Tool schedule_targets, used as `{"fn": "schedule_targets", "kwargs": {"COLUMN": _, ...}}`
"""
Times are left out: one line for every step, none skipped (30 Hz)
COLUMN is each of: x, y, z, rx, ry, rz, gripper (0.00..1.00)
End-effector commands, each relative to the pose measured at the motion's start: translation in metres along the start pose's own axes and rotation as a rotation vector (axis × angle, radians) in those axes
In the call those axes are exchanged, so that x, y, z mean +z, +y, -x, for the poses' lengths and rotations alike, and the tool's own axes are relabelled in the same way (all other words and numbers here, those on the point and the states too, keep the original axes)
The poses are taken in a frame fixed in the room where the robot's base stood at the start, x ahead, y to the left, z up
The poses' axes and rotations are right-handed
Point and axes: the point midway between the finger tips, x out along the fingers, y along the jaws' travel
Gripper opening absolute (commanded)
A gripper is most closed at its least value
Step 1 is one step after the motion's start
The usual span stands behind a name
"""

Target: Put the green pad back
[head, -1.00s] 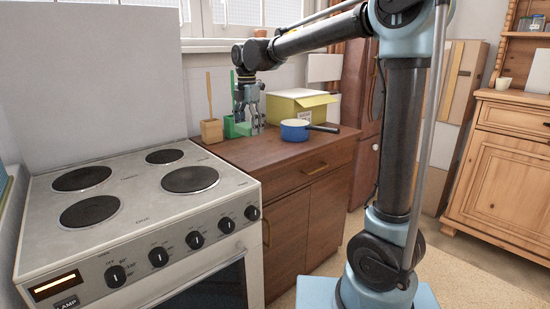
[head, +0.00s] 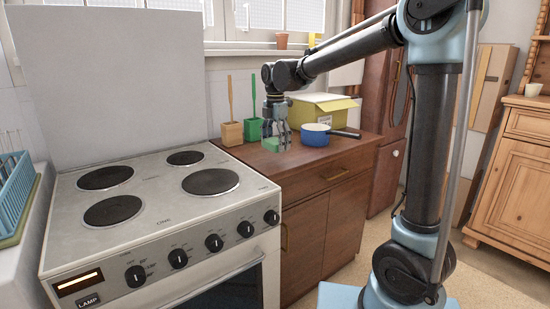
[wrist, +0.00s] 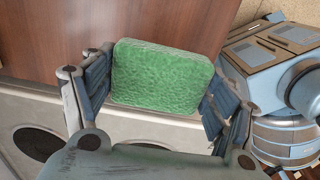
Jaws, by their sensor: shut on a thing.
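The green pad (wrist: 160,77) is a thick rectangular sponge-like block between the two fingers of my gripper (wrist: 158,95) in the wrist view. The fingers close on its left and right sides. I cannot tell whether the pad touches the wood. Behind it stand a green holder (head: 253,129) with a green handle and a tan holder (head: 232,133) with a yellow handle.
A blue pan (head: 315,136) stands just right of my gripper, its dark handle pointing right. A yellow box (head: 320,108) is behind it. The white stove (head: 150,235) adjoins the brown cabinet (head: 335,172) at left. A blue rack (head: 14,190) sits at far left.

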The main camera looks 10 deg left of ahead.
Motion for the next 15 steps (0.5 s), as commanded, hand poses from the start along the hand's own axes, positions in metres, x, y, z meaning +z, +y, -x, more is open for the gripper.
{"fn": "schedule_targets", "kwargs": {"x": 0.000, "y": 0.000, "z": -0.005, "rx": 0.000, "ry": 0.000, "rz": 0.000, "gripper": 0.59}}
{"fn": "schedule_targets", "kwargs": {"x": 0.000, "y": 0.000, "z": -0.007, "rx": 0.000, "ry": 0.000, "rz": 0.000, "gripper": 0.59}}
{"fn": "schedule_targets", "kwargs": {"x": 0.000, "y": 0.000, "z": -0.009, "rx": 0.000, "ry": 0.000, "rz": 0.000, "gripper": 0.59}}
{"fn": "schedule_targets", "kwargs": {"x": 0.000, "y": 0.000, "z": -0.010, "rx": 0.000, "ry": 0.000, "rz": 0.000, "gripper": 0.59}}
{"fn": "schedule_targets", "kwargs": {"x": 0.000, "y": 0.000, "z": -0.011, "rx": 0.000, "ry": 0.000, "rz": 0.000, "gripper": 0.59}}
{"fn": "schedule_targets", "kwargs": {"x": 0.000, "y": 0.000, "z": -0.014, "rx": 0.000, "ry": 0.000, "rz": 0.000, "gripper": 0.59}}
{"fn": "schedule_targets", "kwargs": {"x": 0.000, "y": 0.000, "z": -0.016, "rx": 0.000, "ry": 0.000, "rz": 0.000, "gripper": 0.59}}
{"fn": "schedule_targets", "kwargs": {"x": 0.000, "y": 0.000, "z": -0.019, "rx": 0.000, "ry": 0.000, "rz": 0.000, "gripper": 0.59}}
{"fn": "schedule_targets", "kwargs": {"x": 0.000, "y": 0.000, "z": -0.024, "rx": 0.000, "ry": 0.000, "rz": 0.000, "gripper": 0.59}}
{"fn": "schedule_targets", "kwargs": {"x": 0.000, "y": 0.000, "z": -0.028, "rx": 0.000, "ry": 0.000, "rz": 0.000, "gripper": 0.59}}
{"fn": "schedule_targets", "kwargs": {"x": 0.000, "y": 0.000, "z": -0.033, "rx": 0.000, "ry": 0.000, "rz": 0.000, "gripper": 0.59}}
{"fn": "schedule_targets", "kwargs": {"x": 0.000, "y": 0.000, "z": -0.038, "rx": 0.000, "ry": 0.000, "rz": 0.000, "gripper": 0.59}}
{"fn": "schedule_targets", "kwargs": {"x": 0.000, "y": 0.000, "z": -0.043, "rx": 0.000, "ry": 0.000, "rz": 0.000, "gripper": 0.59}}
{"fn": "schedule_targets", "kwargs": {"x": 0.000, "y": 0.000, "z": -0.046, "rx": 0.000, "ry": 0.000, "rz": 0.000, "gripper": 0.59}}
{"fn": "schedule_targets", "kwargs": {"x": 0.000, "y": 0.000, "z": -0.049, "rx": 0.000, "ry": 0.000, "rz": 0.000, "gripper": 0.59}}
